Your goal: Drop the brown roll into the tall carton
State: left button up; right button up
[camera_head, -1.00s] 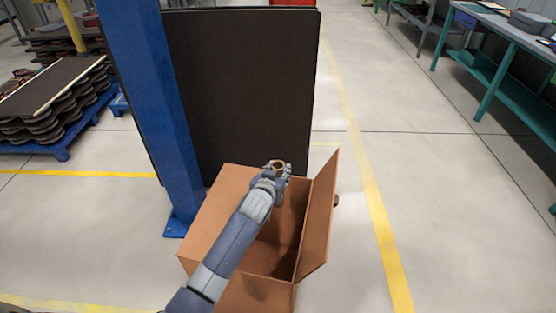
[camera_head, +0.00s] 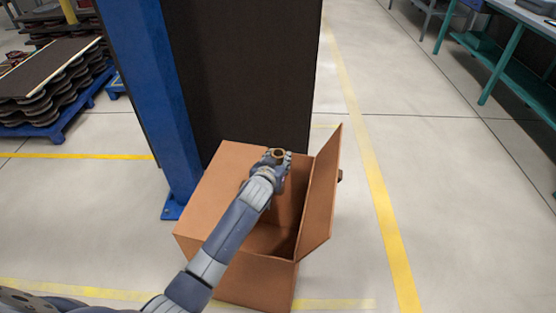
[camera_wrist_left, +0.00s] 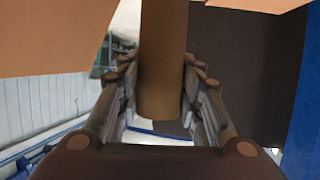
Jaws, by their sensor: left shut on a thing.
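The tall carton (camera_head: 262,278) is an open brown cardboard box on the floor, with flaps standing up at its left and right. My left gripper (camera_head: 280,160) is over the carton's opening, toward its far side. It is shut on the brown roll (camera_head: 277,153), whose round, hollow end faces up in the head view. In the left wrist view the roll (camera_wrist_left: 162,70) stands between the two fingers (camera_wrist_left: 160,92), and orange-brown carton flaps show at the top. Much of the roll is hidden by the gripper in the head view. My right gripper is not in view.
A blue post (camera_head: 160,90) and a large dark panel (camera_head: 245,75) stand right behind the carton. A blue pallet with stacked dark sheets (camera_head: 50,85) is at the left. Teal-legged benches (camera_head: 510,60) are at the right. The floor right of the carton is clear.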

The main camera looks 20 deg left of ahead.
pick_arm(q)
jog(key=o, duration=1.2)
jog(key=shift+s, duration=0.1)
jog(key=v, duration=1.2)
jog(key=shift+r, duration=0.1)
